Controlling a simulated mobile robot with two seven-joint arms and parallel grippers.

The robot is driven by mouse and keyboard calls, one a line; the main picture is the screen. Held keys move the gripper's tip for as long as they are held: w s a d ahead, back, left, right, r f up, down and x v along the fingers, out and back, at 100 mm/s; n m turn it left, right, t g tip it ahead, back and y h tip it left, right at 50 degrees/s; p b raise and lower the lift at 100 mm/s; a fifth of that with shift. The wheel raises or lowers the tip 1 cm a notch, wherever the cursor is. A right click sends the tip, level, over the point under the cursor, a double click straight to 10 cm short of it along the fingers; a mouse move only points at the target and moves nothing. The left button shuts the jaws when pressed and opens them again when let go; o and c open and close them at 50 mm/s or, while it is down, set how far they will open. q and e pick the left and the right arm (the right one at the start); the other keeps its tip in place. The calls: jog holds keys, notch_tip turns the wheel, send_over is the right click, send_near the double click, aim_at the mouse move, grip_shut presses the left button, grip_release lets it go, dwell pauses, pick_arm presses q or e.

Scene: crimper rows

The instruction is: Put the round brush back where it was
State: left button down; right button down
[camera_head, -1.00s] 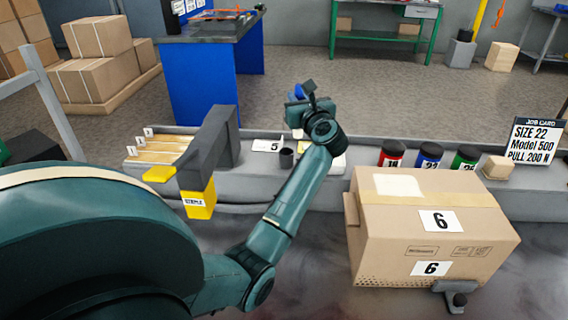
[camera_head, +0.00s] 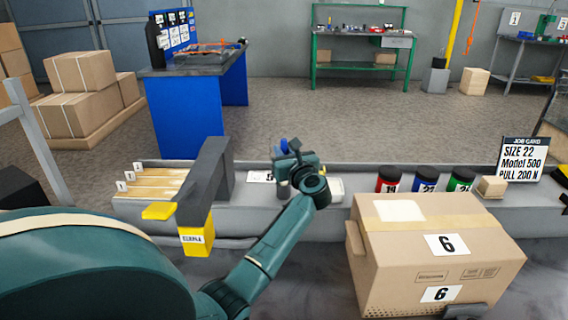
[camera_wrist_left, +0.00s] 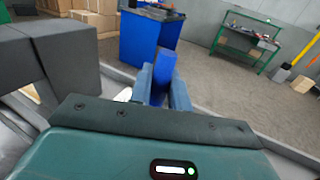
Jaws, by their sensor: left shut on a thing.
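The round brush shows as a blue cylinder (camera_wrist_left: 165,66) upright between the fingers of my left gripper (camera_wrist_left: 164,96) in the left wrist view. In the head view, its blue top (camera_head: 284,146) shows above my left gripper (camera_head: 289,165), which is shut on it. The brush's lower end is hidden. A small dark cup (camera_head: 283,189) stands on the grey bench close below the gripper, beside the card marked 5 (camera_head: 260,176). I cannot tell whether the brush reaches into the cup.
A grey and yellow post-like tool (camera_head: 207,180) stands left of my arm, near wooden slots (camera_head: 150,184). Red, blue and green jars (camera_head: 426,180) stand to the right. A large carton marked 6 (camera_head: 400,265) stands in front of them.

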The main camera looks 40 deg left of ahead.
pick_arm(q)
notch_tip(320, 180, down, 3)
jog(key=shift+r, duration=0.2)
jog(key=shift+f, duration=0.15)
jog(key=shift+f+b, duration=0.2)
jog(key=shift+b, duration=0.2)
jog(key=c, duration=1.3)
grip_release()
jog(key=shift+r, duration=0.15)
